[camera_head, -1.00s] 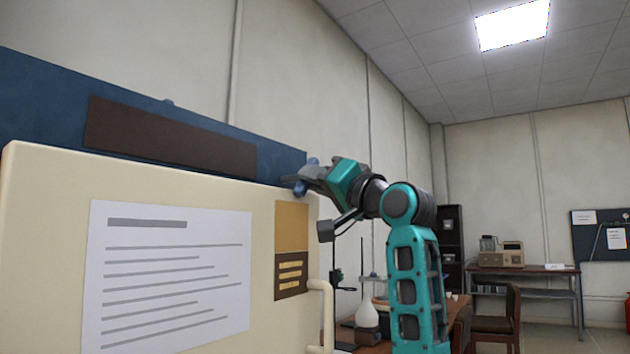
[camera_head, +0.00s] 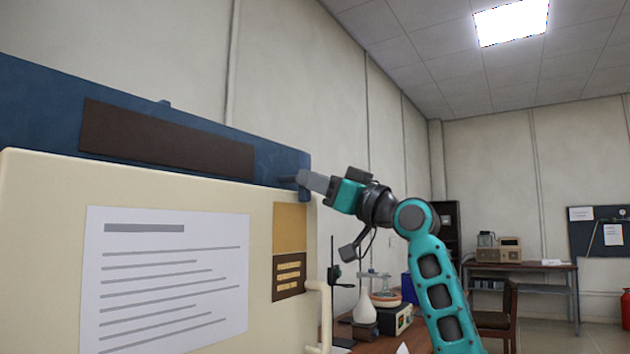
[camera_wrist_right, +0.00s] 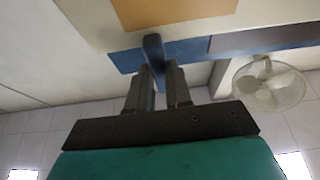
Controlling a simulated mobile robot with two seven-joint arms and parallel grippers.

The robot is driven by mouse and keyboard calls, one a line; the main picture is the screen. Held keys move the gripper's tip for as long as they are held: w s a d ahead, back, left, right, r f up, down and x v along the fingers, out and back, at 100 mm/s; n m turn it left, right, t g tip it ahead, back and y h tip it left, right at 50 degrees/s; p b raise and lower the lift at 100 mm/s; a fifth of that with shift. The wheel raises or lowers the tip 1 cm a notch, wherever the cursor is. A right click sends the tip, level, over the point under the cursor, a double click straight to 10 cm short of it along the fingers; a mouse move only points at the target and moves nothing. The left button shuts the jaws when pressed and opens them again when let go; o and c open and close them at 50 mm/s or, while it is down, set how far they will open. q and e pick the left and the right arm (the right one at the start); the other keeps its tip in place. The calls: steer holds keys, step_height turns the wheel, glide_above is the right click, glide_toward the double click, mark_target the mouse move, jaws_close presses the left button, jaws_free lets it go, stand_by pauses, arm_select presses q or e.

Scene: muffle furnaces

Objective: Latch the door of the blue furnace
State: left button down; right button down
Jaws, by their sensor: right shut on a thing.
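The blue furnace (camera_head: 40,95) fills the left of the head view. Its cream door (camera_head: 50,210) stands in front of the blue body; I cannot tell whether it is fully flush. A small dark blue latch lever (camera_head: 287,180) sits at the top right corner, above the door. My right gripper (camera_head: 304,182) reaches it from the right. In the right wrist view, the lever (camera_wrist_right: 153,48) runs down between the fingers of my right gripper (camera_wrist_right: 157,80), which is shut on it. The fingers hide part of the lever. My left gripper is out of view.
A cream vertical handle (camera_head: 318,315) stands out at the door's right edge. A wooden bench (camera_head: 415,335) with a flask (camera_head: 365,310) is behind my right arm. A fan (camera_wrist_right: 268,85) shows in the wrist view. Open air lies above the furnace.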

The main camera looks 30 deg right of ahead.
stand_by(0.4)
steer(key=c, duration=1)
jaws_free()
steer(key=shift+c, duration=0.2)
steer(key=b+v, duration=0.4)
steer(key=v, duration=0.9)
